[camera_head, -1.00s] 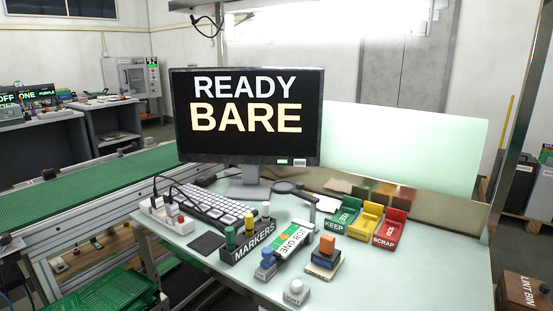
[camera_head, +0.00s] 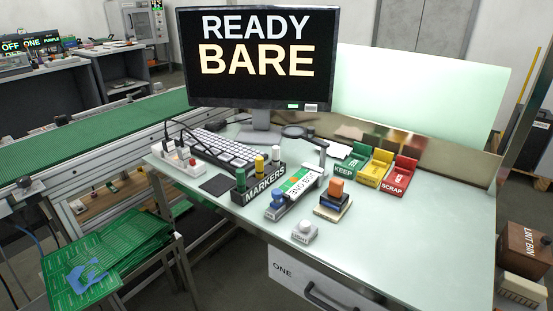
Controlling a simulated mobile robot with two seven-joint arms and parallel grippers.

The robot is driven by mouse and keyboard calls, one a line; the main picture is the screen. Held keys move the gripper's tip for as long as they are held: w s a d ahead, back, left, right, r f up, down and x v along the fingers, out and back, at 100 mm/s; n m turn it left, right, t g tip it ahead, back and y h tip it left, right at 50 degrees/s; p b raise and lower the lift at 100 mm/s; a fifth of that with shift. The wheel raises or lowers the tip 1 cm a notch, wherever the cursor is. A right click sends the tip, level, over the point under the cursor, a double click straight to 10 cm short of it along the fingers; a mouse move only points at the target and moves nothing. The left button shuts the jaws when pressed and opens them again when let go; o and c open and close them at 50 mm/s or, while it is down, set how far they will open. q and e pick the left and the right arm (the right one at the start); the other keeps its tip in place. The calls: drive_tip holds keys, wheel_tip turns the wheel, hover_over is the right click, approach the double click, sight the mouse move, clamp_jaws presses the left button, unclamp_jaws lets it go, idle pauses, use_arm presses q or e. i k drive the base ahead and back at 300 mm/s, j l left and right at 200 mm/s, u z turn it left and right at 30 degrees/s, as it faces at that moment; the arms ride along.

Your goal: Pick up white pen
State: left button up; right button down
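A black holder lettered MARKERS (camera_head: 265,187) stands on the pale desk (camera_head: 400,225), left of its middle. Several upright pens stand in it in a row. The white pen (camera_head: 276,154) is at the right, far end of the row. A yellow pen (camera_head: 259,164) stands in the middle and a green pen (camera_head: 240,179) at the near left end. The lower part of the white pen is hidden in the holder. Neither of my grippers shows in the head view.
A keyboard (camera_head: 215,149) and monitor (camera_head: 258,60) stand behind the holder. The desk's front right is clear. Green boards (camera_head: 110,250) lie lower left.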

sight(275, 149)
drive_tip(key=i+j, duration=0.15)
drive_tip(key=j, duration=0.15)
drive_tip(key=i+j, duration=0.1)
drive_tip(key=j, duration=0.15)
drive_tip(key=i+j, duration=0.15)
drive_tip(key=j, duration=0.15)
drive_tip(key=i+j+z, duration=0.1)
drive_tip(key=j+z, duration=0.15)
drive_tip(key=i+j+z, duration=0.2)
drive_tip(key=j, duration=0.25)
drive_tip(key=k+z, duration=0.1)
drive_tip(key=z, duration=1.05)
